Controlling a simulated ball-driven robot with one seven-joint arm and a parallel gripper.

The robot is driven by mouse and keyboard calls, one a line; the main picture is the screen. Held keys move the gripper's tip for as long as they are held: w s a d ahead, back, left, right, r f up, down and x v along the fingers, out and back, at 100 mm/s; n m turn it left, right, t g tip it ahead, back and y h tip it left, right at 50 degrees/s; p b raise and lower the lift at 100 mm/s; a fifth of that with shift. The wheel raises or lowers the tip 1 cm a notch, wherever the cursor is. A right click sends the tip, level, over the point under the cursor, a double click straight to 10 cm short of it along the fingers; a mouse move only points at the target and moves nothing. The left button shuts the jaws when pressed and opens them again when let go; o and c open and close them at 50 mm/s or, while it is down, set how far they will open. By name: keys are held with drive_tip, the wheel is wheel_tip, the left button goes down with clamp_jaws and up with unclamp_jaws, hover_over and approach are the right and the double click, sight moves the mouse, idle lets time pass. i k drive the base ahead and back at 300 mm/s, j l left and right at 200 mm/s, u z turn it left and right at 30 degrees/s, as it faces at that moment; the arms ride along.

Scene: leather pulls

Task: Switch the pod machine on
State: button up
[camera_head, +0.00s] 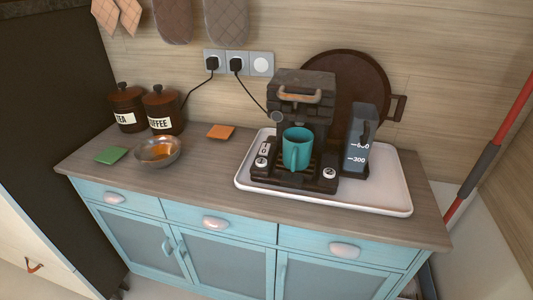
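The pod machine (301,95) is dark, with a leather-coloured handle (300,96) across its upper front. It stands on a white tray (375,208) on the wooden counter. A teal mug (297,147) stands on its drip grate. A small light rocker switch (263,155) marked with symbols is at the left front of its base; its position is too small to tell. A round light knob or button (329,173) is at the right front. A water tank (361,143) with level marks is at its right. My gripper is not in view.
Tea (128,108) and coffee (163,110) canisters, a bowl (158,152), a green square (112,155) and an orange square (220,131) lie to the left. A round dark pan (345,72) leans behind the machine. Plugs with cords are in the wall sockets (238,63). The counter's front left is clear.

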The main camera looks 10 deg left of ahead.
sight(265, 149)
drive_tip(key=j+u, duration=0.1)
drive_tip(key=j, duration=0.4)
drive_tip(key=i+j+u, duration=0.15)
drive_tip(key=j, duration=0.3)
drive_tip(key=i+j+u, duration=0.1)
drive_tip(key=j, duration=0.35)
drive_tip(key=i+j+u, duration=0.1)
drive_tip(key=j, duration=0.35)
